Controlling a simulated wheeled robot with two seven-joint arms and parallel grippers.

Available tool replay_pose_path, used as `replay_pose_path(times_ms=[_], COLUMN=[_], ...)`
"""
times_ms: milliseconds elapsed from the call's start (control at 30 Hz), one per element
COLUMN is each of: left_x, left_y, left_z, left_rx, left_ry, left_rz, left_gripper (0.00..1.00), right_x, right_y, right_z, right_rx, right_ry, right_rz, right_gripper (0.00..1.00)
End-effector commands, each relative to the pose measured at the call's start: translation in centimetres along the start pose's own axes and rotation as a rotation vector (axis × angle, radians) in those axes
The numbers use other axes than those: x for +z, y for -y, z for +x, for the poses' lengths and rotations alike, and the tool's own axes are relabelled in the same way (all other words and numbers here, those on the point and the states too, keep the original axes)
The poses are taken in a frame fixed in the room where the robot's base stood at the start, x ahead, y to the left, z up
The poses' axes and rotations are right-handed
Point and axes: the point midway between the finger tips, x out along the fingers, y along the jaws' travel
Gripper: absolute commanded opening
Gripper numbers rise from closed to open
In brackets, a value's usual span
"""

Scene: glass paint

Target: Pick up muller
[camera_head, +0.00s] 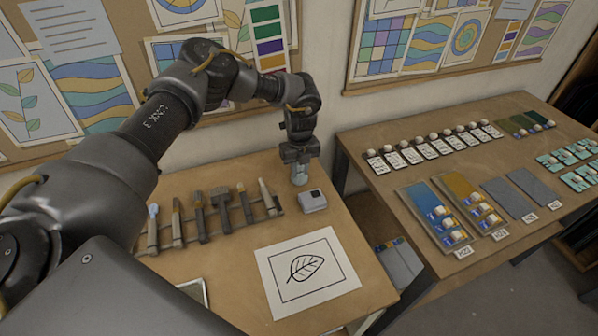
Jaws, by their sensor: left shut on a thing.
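My left gripper (299,157) points down at the back right of the near wooden table. It is shut on a pale, glassy muller (299,176), which hangs upright below the fingers. I cannot tell whether the muller's base touches the tabletop. The gripper hides the muller's upper part. My right gripper is not in view.
A small grey-white box (312,201) sits just in front of the muller. A rack (221,216) of several brushes and tools lies to its left. A leaf drawing (307,271) lies in front. A second table (400,182) with jars and coloured sheets stands right, across a gap.

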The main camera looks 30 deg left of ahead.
Motion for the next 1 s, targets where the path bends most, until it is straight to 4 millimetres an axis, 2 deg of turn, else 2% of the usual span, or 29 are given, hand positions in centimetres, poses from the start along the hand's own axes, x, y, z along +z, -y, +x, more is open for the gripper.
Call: replay_pose_path(times_ms=[167,333,467,600,800,1000], left_x=[0.0,0.1,-1.4,-3.3,-6.2,-8.3], left_y=[0.1,0.1,-1.5,-3.7,-7.0,-9.3], left_z=[-0.8,-3.1,-5.3,-8.6,-10.6,-12.3], left_rx=[-0.003,-0.006,-0.007,-0.008,-0.005,-0.005], left_ry=[0.0,0.002,-0.001,0.001,0.001,0.004], left_rz=[0.001,0.0,0.003,0.004,0.004,0.003], left_gripper=[0.0,0.0,0.0,0.0,0.0,0.0], right_x=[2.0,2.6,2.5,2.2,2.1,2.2], right_y=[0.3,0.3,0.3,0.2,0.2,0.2], right_z=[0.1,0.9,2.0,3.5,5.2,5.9], right_rx=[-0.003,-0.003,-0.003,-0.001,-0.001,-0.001], right_ry=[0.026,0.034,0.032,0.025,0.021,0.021], right_rz=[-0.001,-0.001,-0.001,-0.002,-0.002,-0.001], right_gripper=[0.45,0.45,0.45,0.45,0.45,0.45])
